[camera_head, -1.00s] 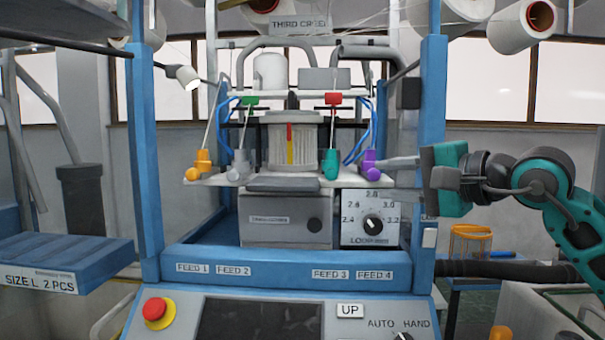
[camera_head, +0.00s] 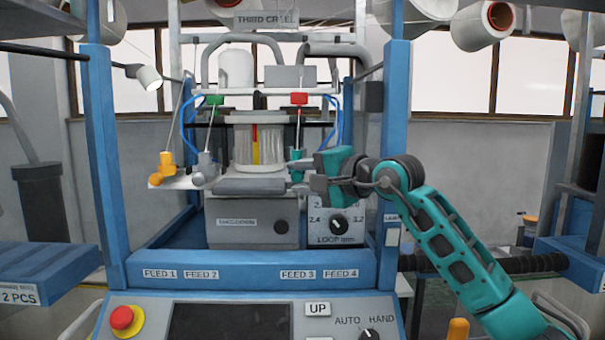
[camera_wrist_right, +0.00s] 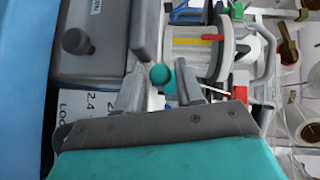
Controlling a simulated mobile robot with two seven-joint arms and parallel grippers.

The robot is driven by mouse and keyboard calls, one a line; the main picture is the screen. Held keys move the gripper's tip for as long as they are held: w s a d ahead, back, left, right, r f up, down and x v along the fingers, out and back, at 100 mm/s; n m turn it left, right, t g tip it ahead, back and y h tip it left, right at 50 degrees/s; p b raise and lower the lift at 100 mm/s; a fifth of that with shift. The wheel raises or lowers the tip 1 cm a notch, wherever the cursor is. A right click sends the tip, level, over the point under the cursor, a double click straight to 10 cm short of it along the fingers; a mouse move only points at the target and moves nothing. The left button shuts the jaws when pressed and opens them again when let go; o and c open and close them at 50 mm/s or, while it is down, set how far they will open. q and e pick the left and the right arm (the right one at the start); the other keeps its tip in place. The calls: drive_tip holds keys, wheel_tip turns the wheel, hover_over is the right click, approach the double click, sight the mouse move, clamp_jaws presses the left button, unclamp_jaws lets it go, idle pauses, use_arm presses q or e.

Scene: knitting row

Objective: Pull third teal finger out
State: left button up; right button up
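The teal finger (camera_head: 297,177) is the third in the row on the white plate, partly hidden behind my right gripper (camera_head: 294,174) in the head view. In the right wrist view its round teal end (camera_wrist_right: 160,75) shows between the two grey fingertips of my right gripper (camera_wrist_right: 160,74). The fingertips stand apart, with small gaps beside the teal end; I see no clear grip. The orange finger (camera_head: 163,167) and the grey finger (camera_head: 206,168) sit to the left. The purple finger is hidden behind my right gripper. My left gripper is not in view.
The white knitting cylinder (camera_head: 262,145) stands behind the fingers. The grey box (camera_head: 250,220) and the loop dial (camera_head: 338,224) lie below. A blue post (camera_head: 395,150) rises beside my right arm. The front panel has a red button (camera_head: 121,317).

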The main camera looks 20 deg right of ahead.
drive_tip(key=shift+c, duration=0.5)
clamp_jaws()
